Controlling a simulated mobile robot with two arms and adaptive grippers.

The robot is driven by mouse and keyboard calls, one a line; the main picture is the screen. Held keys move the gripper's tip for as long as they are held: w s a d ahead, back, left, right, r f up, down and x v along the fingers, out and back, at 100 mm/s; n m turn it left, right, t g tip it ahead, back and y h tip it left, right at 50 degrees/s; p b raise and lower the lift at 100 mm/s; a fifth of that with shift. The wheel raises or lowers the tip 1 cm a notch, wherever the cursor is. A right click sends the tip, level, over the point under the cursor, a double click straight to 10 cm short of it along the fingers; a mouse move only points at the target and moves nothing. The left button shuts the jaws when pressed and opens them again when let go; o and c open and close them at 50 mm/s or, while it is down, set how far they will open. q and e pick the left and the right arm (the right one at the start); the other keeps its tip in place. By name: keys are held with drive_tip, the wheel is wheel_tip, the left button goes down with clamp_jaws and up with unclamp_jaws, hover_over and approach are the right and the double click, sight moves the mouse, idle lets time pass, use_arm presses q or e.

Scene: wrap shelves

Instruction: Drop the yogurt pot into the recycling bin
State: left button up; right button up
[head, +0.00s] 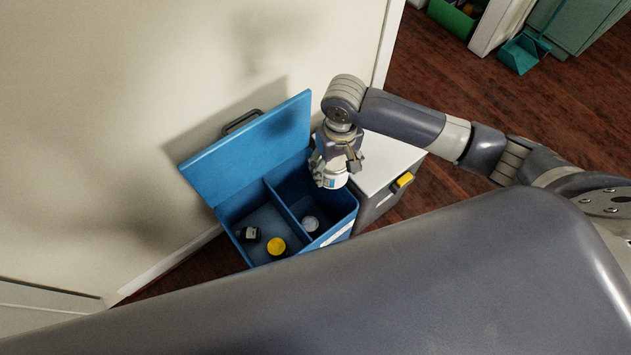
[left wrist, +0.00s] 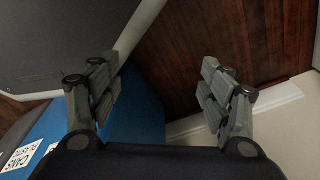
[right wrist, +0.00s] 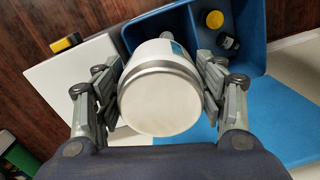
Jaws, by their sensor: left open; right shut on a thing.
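The yogurt pot (head: 331,182) is white with a blue patch. My right gripper (head: 335,165) is shut on it and holds it above the right compartment of the open blue recycling bin (head: 338,232). In the right wrist view the pot (right wrist: 158,108) shows a round pale end between the fingers (right wrist: 155,95). The bin's blue lid (head: 250,147) stands open against the wall. My left gripper (left wrist: 160,88) is open and empty in the left wrist view. A blue surface with a white label reading CANS and PLASTIC (left wrist: 20,158) is at lower left there.
The bin's left compartment holds a yellow-topped item (head: 277,247) and a dark item (head: 248,234). A pale item (head: 310,224) lies in the right compartment. A white-topped unit with a yellow handle (head: 403,180) stands right beside the bin. A teal dustpan (head: 522,53) is farther off.

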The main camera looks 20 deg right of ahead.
use_arm(q)
drive_tip(key=w+d+f+b, duration=0.1)
drive_tip(key=w+f+b, duration=0.55)
drive_tip(key=b, duration=0.45)
drive_tip(key=w+r+t+b, duration=0.1)
drive_tip(key=r+b, duration=0.3)
drive_tip(key=r, duration=0.7)
drive_tip(key=w+r+t+b, duration=0.1)
drive_tip(key=w+r+b, duration=0.3)
drive_tip(key=r, duration=0.8)
drive_tip(key=shift+d+r, duration=0.15)
drive_tip(key=shift+d, duration=0.1)
use_arm(e)
drive_tip(key=w+a+f, duration=0.1)
drive_tip(key=w+f, duration=0.3)
drive_tip(key=f, duration=0.7)
drive_tip(key=w+f+n, duration=0.1)
drive_tip(key=w+f, duration=0.3)
drive_tip(key=f, duration=0.8)
drive_tip(key=shift+a, duration=0.35)
drive_tip(key=o, duration=1)
drive_tip(key=shift+c, duration=0.2)
